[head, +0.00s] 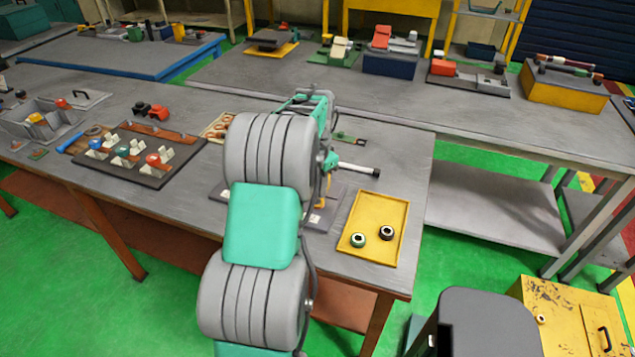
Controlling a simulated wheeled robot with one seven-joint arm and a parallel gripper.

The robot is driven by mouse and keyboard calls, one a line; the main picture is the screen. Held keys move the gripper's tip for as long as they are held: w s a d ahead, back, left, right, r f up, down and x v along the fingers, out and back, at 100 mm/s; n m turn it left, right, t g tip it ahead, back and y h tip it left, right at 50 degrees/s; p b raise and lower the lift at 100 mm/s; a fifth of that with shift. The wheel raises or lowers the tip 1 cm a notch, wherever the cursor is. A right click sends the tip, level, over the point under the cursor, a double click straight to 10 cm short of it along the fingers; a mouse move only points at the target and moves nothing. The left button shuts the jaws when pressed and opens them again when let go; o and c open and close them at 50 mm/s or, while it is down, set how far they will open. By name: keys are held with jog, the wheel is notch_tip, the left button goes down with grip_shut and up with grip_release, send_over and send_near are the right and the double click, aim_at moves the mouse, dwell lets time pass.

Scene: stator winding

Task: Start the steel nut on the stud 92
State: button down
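A yellow tray (398,245) lies near the right front corner of the workbench. I cannot tell whether either is the steel nut. A dark plate (328,212) lies left of the tray, partly hidden behind my arm, with small pale and yellow bits on it. I cannot make out stud 92. My grey and teal arm reaches over the bench, and my gripper's fingers are hidden behind it.
A dark board with white, red and green pieces (150,180) lies left of my arm, with a blue-handled tool (84,139) and a grey bin (40,122) beyond. A back bench (480,115) holds several fixtures. The bench right of the tray is bare.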

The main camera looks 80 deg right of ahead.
aim_at(317, 198)
jog(key=shift+f, duration=0.9)
jog(key=shift+a+f+b, duration=0.2)
jog(key=shift+f+b, duration=0.3)
jog(key=shift+f, duration=0.4)
dwell(1.6)
jog(key=m, duration=0.6)
jog(key=shift+w, duration=0.1)
jog(key=c, duration=1.1)
grip_release()
jog(key=shift+d, duration=0.1)
jog(key=shift+o, duration=0.2)
jog(key=shift+r+p, duration=2.5)
jog(key=shift+r, duration=1.15)
